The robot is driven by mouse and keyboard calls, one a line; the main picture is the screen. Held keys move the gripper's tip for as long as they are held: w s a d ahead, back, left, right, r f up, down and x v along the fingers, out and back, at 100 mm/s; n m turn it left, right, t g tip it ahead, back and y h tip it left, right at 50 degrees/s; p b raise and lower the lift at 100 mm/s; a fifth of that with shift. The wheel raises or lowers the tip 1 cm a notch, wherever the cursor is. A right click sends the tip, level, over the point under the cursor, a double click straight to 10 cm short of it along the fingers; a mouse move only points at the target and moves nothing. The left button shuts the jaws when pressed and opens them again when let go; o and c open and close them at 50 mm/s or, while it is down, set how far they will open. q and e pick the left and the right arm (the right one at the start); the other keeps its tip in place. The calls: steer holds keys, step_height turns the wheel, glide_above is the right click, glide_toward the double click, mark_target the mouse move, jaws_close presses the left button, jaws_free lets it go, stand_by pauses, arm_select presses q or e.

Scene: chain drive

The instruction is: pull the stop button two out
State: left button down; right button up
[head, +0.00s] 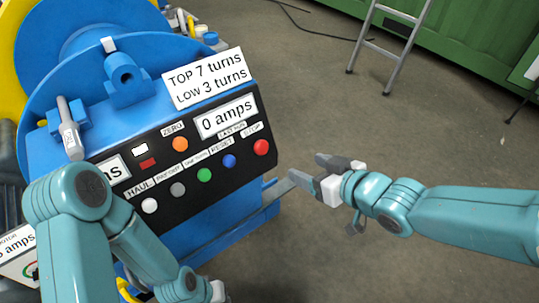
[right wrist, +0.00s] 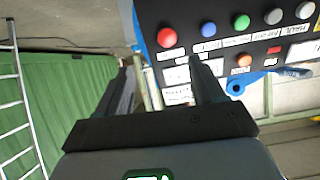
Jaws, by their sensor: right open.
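The red stop button (head: 261,147) is at the right end of the button row on the black control panel (head: 185,194), under a STOP label. It also shows in the right wrist view (right wrist: 167,37), ahead of the fingers. I cannot tell whether it is pressed in, and no "two" is readable by it. My right gripper (head: 306,168) is open and empty, to the right of the button and apart from it. In the right wrist view its two fingers (right wrist: 161,68) point toward the panel's edge. My left arm's wrist is at the bottom edge; its fingers are not clearly visible.
Blue, green, grey and white buttons (head: 229,160) sit left of the red one. An orange button (head: 180,144) is above them. The blue machine (head: 70,140) carries the panel. A ladder (head: 390,45) stands far behind.

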steer(key=t+b, duration=0.1)
steer(key=b, duration=0.8)
glide_toward(263, 148)
steer(key=shift+n+y, duration=0.3)
steer(key=x, duration=0.8)
steer(key=shift+w+d+f, duration=0.1)
steer(key=shift+w+f, duration=0.1)
steer(key=shift+w+a+f, duration=0.15)
steer(key=shift+w+a, duration=0.15)
steer(key=shift+w, duration=0.1)
arm_select(q)
step_height(263, 148, down, 10)
steer(key=shift+w+a+r, duration=0.2)
steer(key=shift+w+a, duration=0.1)
steer(key=shift+w, duration=0.05)
